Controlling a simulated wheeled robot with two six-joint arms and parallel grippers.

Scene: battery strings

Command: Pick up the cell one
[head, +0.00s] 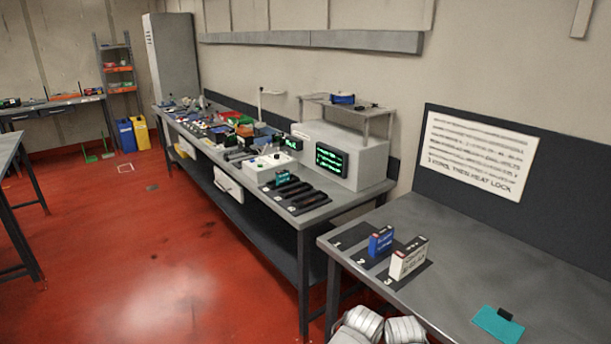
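No cell shows a readable "one" label. On the right table, a dark mat (350,238) has places marked 1, 2 and 3; place 1 is bare. A blue cell (381,241) stands upright at place 2, and a larger white cell (409,258) stands at place 3. A small teal block (283,178) sits beside dark slots on the long bench; I cannot tell if it is a cell. A flat teal piece (497,323) with a black part lies on the right table's near side. Neither gripper's fingers show.
The long bench (318,215) carries a grey instrument with a green-lit screen (331,159), a white box (266,167) and clutter. A sign (478,155) stands behind the right table (470,250). The red floor (190,260) at left is open. Pale rounded parts at the bottom appear mine.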

